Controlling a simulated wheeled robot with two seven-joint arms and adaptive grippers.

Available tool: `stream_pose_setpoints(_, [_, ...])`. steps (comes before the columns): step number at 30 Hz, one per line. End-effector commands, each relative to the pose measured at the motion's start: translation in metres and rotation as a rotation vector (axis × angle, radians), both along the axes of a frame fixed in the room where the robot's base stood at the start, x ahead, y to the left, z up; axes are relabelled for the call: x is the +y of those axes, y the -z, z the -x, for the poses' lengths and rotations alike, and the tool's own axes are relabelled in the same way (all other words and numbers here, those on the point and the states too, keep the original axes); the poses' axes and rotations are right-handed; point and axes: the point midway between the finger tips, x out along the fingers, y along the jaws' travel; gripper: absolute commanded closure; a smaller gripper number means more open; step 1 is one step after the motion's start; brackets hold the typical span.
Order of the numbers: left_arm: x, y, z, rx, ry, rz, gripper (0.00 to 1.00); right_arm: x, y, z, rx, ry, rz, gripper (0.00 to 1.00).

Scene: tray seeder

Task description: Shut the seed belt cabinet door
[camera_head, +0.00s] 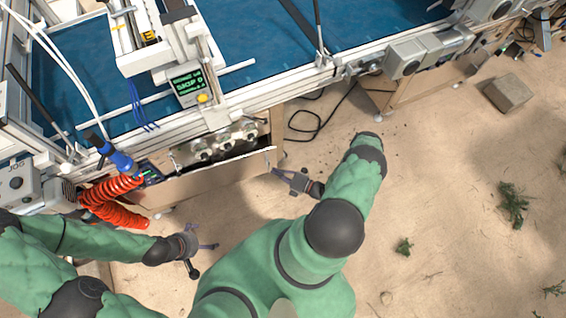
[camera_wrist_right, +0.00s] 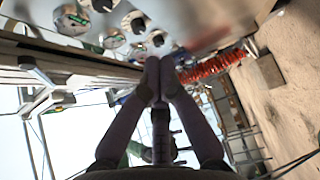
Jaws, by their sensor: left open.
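The seed belt cabinet (camera_head: 222,145) is under the machine's front rail, with round metal parts showing inside. Its door (camera_head: 215,173) stands open, and its pale upper edge runs slantwise in front of the opening. My right gripper (camera_head: 277,172) is at the door's right end. In the right wrist view the gripper's fingertips (camera_wrist_right: 158,72) are together, close to the door's edge (camera_wrist_right: 95,62); whether they touch it I cannot tell. The cabinet's round parts (camera_wrist_right: 108,22) show above them. My left gripper (camera_head: 202,258) is open and empty, below and left of the door.
A coiled red hose (camera_head: 108,202) hangs left of the cabinet. A blue-handled tool (camera_head: 122,160) and a small display (camera_head: 187,84) are on the machine. Black cable lies on the sand to the right. A brown block (camera_head: 508,93) is far right; the sand between is mostly clear.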

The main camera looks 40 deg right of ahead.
Motion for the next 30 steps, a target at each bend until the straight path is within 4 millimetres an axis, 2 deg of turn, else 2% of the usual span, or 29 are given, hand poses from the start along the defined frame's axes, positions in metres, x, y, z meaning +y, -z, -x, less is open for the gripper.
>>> stream_pose_setpoints(8, [0.0,0.012,0.0,0.0,0.0,0.0,0.0,0.023,0.001,-0.048,-0.002,-0.005,0.001,1.0])
stream_pose_setpoints(15, [0.0,0.022,0.0,0.0,0.0,0.0,0.0,0.012,0.002,-0.076,-0.001,-0.002,0.004,1.0])
stream_pose_setpoints(21, [0.0,0.024,0.0,0.0,0.0,0.0,0.0,0.009,0.0,-0.084,0.0,-0.002,0.002,1.0])
stream_pose_setpoints(30, [0.0,0.023,0.0,0.0,0.0,0.0,0.0,0.008,0.0,-0.084,0.0,-0.001,0.002,1.0])
